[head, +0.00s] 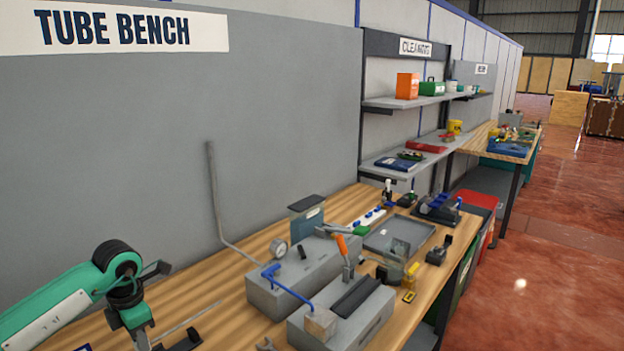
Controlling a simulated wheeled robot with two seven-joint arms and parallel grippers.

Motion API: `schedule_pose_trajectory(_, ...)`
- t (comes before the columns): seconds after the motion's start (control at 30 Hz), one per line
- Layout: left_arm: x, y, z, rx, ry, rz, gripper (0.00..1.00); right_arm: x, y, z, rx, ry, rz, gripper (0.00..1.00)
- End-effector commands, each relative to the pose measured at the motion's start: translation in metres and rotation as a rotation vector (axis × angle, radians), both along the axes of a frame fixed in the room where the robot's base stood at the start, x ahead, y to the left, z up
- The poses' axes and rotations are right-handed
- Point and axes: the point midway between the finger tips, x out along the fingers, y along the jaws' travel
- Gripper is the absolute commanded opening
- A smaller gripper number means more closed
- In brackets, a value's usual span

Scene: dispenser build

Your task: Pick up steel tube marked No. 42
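No tube in view shows a readable No. 42 mark. A grey bent tube (215,195) rises in front of the grey wall panel, and its lower leg slants down to the right toward the grey box-shaped fixture. A thin pale rod or tube (192,320) lies on the wooden bench at the lower left, beside my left gripper. My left gripper (165,343) is low over the bench at the bottom edge, partly cut off. I cannot tell whether its fingers are apart or holding something. My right gripper is out of view.
Shelves (415,101) stand behind. Red floor (540,270) lies open at right.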

Motion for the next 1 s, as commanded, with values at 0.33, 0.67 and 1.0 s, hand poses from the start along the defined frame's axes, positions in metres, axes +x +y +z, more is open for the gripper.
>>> schedule_pose_trajectory(0.33, 0.000, 0.000, 0.020, -0.001, -0.002, 0.000, 0.00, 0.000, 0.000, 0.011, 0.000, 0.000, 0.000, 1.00)
schedule_pose_trajectory(0.67, 0.000, 0.000, 0.036, 0.000, -0.001, 0.000, 0.00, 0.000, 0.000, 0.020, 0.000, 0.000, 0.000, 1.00)
schedule_pose_trajectory(1.0, 0.000, 0.000, 0.040, -0.001, -0.001, 0.000, 0.00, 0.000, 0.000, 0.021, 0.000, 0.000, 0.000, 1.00)
